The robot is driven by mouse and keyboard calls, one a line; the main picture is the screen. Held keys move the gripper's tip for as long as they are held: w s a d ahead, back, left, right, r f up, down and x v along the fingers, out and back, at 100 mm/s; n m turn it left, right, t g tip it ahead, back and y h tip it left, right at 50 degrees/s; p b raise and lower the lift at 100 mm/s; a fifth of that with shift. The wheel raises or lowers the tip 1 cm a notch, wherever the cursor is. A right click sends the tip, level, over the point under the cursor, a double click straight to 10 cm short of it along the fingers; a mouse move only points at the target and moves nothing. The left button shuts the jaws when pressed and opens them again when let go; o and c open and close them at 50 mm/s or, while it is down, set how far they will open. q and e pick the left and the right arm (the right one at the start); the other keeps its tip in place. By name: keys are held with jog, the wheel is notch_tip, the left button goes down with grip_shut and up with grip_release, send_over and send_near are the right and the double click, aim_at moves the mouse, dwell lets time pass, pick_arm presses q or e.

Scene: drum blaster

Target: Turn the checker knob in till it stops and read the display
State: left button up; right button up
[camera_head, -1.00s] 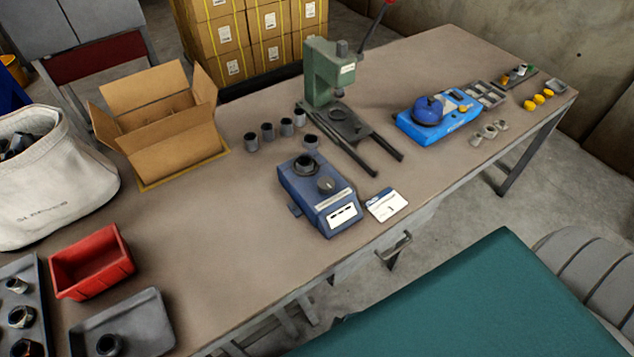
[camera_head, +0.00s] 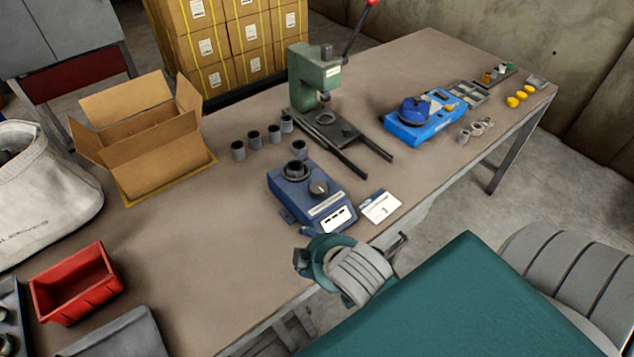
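The checker looks to be the dark blue box (camera_head: 285,187) near the front edge of the table. A dark round knob (camera_head: 318,188) sits on its top, and a dark ring-shaped socket (camera_head: 296,171) is behind the knob. The pale display panel (camera_head: 338,219) on its front end has small dark marks, too small to read. Nothing touches the knob. Neither of my grippers can be made out; a grey and teal link of my arm shows at the table's front edge, below the box.
A white card (camera_head: 381,206) lies right of the box. Several dark cups (camera_head: 254,140) stand behind it, near a green press (camera_head: 315,75). A bright blue device (camera_head: 425,127) is farther right. A red bin (camera_head: 75,283) and open carton (camera_head: 150,150) are left. Table left of the box is clear.

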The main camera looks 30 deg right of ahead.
jog(key=w+a+r+n+t, duration=0.2)
jog(key=w+r+n+t, duration=0.55)
jog(key=w+r, duration=0.8)
jog(key=w+a+r+n+t+y, duration=0.25)
jog(key=a+r+n, duration=0.2)
jog(key=r, duration=0.25)
jog(key=w+a+r+n+t+y, duration=0.1)
jog(key=a+r+n+t+y, duration=0.15)
jog(key=r+n+y, duration=0.35)
jog(key=s+a+r+n+g+y, duration=0.3)
jog(key=a+n+g+y, duration=0.3)
jog(key=n, duration=0.5)
jog(key=s+a+r+n+g+y, duration=0.25)
jog(key=a+n+g+y, duration=0.2)
jog(key=a+n, duration=0.55)
jog(key=n+g+h, duration=1)
jog(key=n+h, duration=0.8)
jog(key=n, duration=0.2)
send_over(318, 186)
notch_tip(318, 186, down, 19)
notch_tip(318, 186, down, 10)
jog(key=shift+p, duration=1.15)
